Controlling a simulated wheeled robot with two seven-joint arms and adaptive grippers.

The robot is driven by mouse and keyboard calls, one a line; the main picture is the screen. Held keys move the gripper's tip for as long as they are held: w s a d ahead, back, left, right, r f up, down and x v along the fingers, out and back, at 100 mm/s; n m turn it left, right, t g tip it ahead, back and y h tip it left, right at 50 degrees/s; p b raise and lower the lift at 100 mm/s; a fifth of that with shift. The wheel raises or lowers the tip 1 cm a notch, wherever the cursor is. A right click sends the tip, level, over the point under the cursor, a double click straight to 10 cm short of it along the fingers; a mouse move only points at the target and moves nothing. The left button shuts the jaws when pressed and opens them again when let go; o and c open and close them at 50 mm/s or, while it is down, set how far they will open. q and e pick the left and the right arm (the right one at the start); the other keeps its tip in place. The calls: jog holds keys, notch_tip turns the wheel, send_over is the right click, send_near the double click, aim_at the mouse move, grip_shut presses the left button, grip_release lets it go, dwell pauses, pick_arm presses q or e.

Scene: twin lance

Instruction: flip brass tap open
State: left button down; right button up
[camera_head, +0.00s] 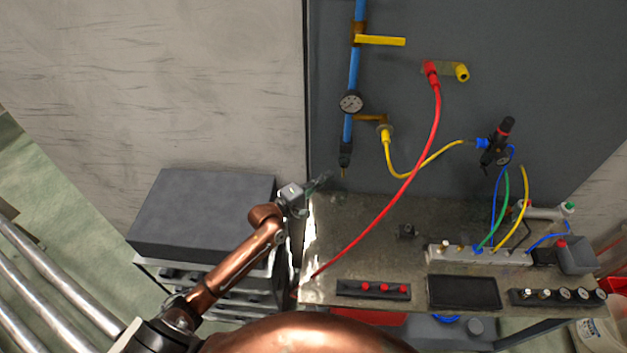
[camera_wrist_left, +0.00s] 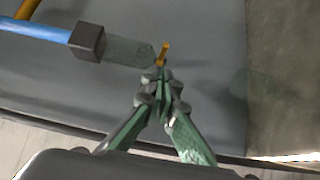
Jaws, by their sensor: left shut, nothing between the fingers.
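A small brass tap (camera_head: 344,172) sits at the lower end of the blue pipe, below a dark fitting. In the left wrist view the brass tap (camera_wrist_left: 163,54) sticks out at the end of a clear greenish bowl (camera_wrist_left: 130,50). My left gripper (camera_head: 326,179) is shut and empty, just beside and a little below the tap. In the left wrist view its fingertips (camera_wrist_left: 160,77) lie close to the tap; I cannot tell whether they touch it. My right gripper is not in view.
The blue pipe (camera_head: 354,68) carries a yellow lever (camera_head: 380,41) and a gauge (camera_head: 351,103) on the grey panel. A red hose (camera_head: 420,150) crosses to the bench (camera_head: 390,245). A dark cabinet (camera_head: 205,215) stands left. The bench's left part is mostly clear.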

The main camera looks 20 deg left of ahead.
pick_arm(q)
jog(key=shift+w+d+r, duration=0.1)
jog(key=shift+w+d, duration=0.05)
jog(key=shift+d, duration=0.4)
jog(key=shift+w+d, duration=0.15)
jog(key=shift+d, duration=0.35)
jog(key=shift+d+p, duration=0.1)
jog(key=shift+p, duration=0.25)
jog(key=shift+s+d+n+y+p, duration=0.1)
jog(key=shift+n+y+p, duration=0.2)
jog(key=shift+y+p, duration=0.25)
jog(key=shift+t, duration=0.3)
